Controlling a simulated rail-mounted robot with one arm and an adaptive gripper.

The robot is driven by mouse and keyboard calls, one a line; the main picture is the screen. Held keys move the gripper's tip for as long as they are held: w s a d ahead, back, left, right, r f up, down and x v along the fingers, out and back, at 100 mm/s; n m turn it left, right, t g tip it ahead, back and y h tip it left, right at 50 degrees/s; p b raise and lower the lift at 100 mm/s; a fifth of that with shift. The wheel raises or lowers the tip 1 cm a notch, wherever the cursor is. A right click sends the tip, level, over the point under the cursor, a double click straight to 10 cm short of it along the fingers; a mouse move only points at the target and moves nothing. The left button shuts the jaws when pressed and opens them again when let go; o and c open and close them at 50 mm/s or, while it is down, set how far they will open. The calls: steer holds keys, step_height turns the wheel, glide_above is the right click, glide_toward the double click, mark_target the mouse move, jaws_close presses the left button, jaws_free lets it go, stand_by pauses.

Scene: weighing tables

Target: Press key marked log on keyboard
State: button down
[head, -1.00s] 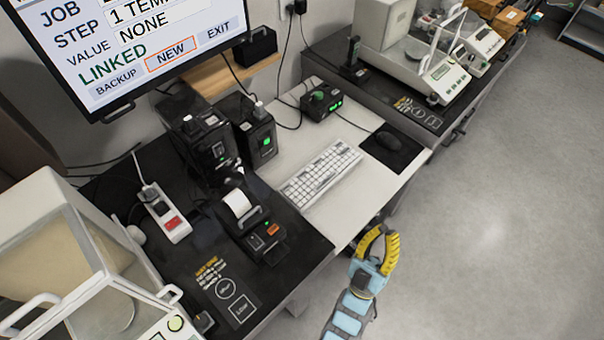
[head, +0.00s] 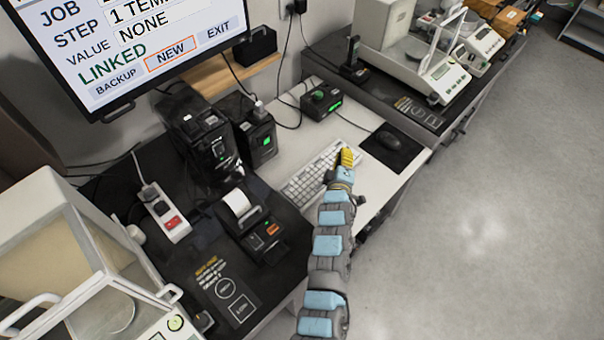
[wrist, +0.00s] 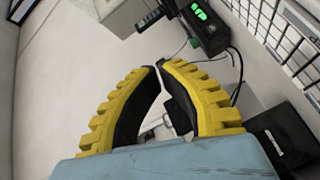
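The white keyboard (head: 308,184) lies on the pale middle desk in the head view. Its key labels are too small to read, so I cannot pick out the log key. My gripper (head: 346,156) is over the far right end of the keyboard and hides part of it. I cannot tell whether it touches the keys. In the wrist view the yellow fingers of my gripper (wrist: 160,67) curve together with their tips almost meeting, and nothing is held between them.
A black mouse (head: 388,138) sits on a dark mat just right of the keyboard. A black box with a green light (head: 321,100) stands behind it. A label printer (head: 250,222) is at the left. A large monitor (head: 125,45) hangs at upper left.

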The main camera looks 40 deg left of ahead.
steer(key=w+a+f+n+g+h, duration=0.1)
steer(key=a+f+n+g+h, duration=0.2)
steer(key=a, duration=0.5)
step_height(320, 180, up, 3)
steer(key=n+g+h, duration=0.4)
steer(key=h, duration=0.2)
glide_above(303, 171)
steer(key=shift+f, duration=0.2)
steer(key=shift+f, duration=0.15)
step_height(303, 171, down, 7)
steer(key=b, duration=0.4)
steer(key=shift+d+f, duration=0.1)
steer(key=shift+f, duration=0.1)
steer(key=shift+f+b, duration=0.4)
steer(key=shift+f, duration=0.2)
steer(key=shift+f, duration=0.15)
steer(key=shift+f, duration=0.25)
